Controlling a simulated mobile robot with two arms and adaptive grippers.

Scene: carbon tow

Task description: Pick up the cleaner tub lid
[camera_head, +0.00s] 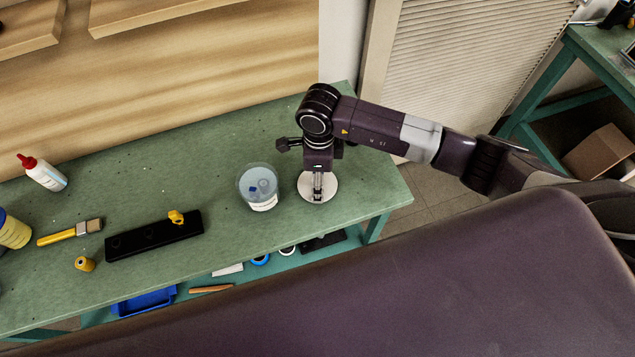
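The cleaner tub lid (328,193) is a flat white disc near the right end of the green workbench. My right gripper (318,197) points down over it, and its fingers hide part of the lid. The fingers look close together, but I cannot tell whether they grip the lid or whether it is off the bench. The cleaner tub (263,205) stands uncovered just left of the lid, translucent with a white label and something blue inside. My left gripper is not in view.
The green workbench (230,137) is clear behind the tub. To the left are a black block (150,238) with a yellow piece on it, a brush (70,232), a small yellow item (84,264) and a white bottle (45,175). A lower shelf holds a blue tray (145,301).

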